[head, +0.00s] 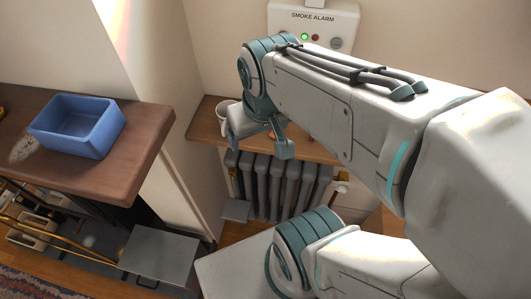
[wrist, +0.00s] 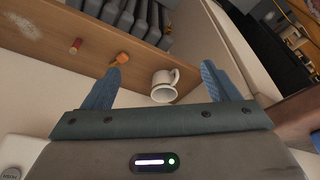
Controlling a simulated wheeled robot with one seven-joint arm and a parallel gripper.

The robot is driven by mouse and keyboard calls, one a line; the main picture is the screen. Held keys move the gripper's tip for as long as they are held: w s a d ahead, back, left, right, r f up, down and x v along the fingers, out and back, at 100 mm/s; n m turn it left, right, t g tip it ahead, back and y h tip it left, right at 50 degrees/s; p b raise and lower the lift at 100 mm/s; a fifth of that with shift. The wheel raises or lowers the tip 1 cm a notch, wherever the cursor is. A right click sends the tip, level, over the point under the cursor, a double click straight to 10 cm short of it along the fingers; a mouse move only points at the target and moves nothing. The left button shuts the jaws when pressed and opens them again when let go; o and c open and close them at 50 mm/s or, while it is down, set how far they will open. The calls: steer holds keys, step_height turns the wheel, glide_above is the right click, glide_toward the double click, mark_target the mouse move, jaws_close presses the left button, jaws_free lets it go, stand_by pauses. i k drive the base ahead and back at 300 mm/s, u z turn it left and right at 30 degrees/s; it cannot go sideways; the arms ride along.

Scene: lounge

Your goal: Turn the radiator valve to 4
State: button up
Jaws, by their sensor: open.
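The grey ribbed radiator (head: 278,185) stands low against the wall, under a wooden shelf. A small white knob, which looks like the radiator valve (head: 341,187), shows at its upper right end; its numbers are too small to read. My gripper (head: 260,150) is above the shelf's front edge, up and left of the valve and apart from it. In the wrist view my gripper (wrist: 162,66) has its two blue-grey fingers spread with nothing between them touching. The radiator (wrist: 140,15) shows at the top there; the valve is not visible in that view.
A white mug (wrist: 163,86), an orange item (wrist: 121,59) and a red cylinder (wrist: 76,45) are on the wooden shelf (wrist: 50,50). A blue bin (head: 77,125) sits on the wooden counter (head: 130,180) at left. A smoke alarm (head: 312,22) is on the wall above.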

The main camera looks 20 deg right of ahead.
mark_target(341, 189)
steer(key=z, duration=1.9)
steer(key=k, duration=0.9)
steer(key=u, duration=0.65)
